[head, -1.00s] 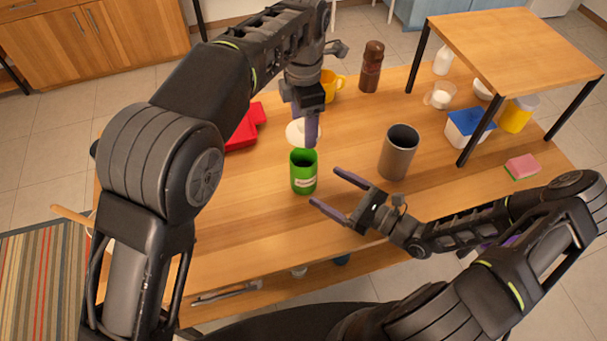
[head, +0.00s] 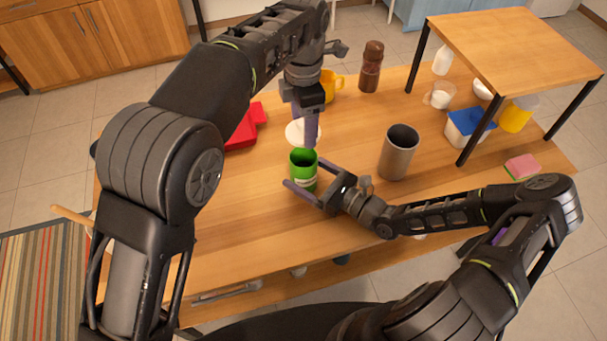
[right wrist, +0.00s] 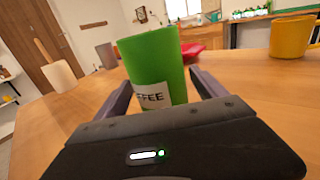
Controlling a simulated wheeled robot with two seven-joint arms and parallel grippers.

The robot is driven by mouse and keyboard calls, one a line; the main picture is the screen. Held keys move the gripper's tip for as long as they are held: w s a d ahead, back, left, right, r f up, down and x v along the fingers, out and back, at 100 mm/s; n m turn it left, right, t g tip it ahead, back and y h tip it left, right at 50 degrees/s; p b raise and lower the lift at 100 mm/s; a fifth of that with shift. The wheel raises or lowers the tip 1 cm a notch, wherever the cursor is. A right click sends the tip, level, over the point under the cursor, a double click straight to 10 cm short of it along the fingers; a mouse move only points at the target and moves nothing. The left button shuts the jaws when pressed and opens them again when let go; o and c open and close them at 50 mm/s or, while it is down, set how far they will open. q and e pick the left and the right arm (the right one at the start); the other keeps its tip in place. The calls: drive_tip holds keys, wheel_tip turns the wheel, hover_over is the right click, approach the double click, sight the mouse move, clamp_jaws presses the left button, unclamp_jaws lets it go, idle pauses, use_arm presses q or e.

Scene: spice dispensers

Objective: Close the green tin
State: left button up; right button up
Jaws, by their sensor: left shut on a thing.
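The green tin (head: 303,178) stands upright and open-topped on the table in the head view. In the right wrist view the tin (right wrist: 160,65) has a white label partly reading "FFEE". My right gripper (head: 305,174) is open, with one finger on each side of the tin; whether both fingers touch it is unclear. My left gripper (head: 309,143) points down just above and behind the tin's mouth. It is shut on a white round lid (head: 295,133), partly hidden behind its fingers.
A grey cylinder (head: 398,158) stands right of the tin. A red object (head: 243,132) lies to the left, with a yellow mug (head: 329,84) and a brown mill (head: 371,66) behind. A raised wooden shelf (head: 515,45) stands at right.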

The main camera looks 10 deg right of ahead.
clamp_jaws()
idle(0.7)
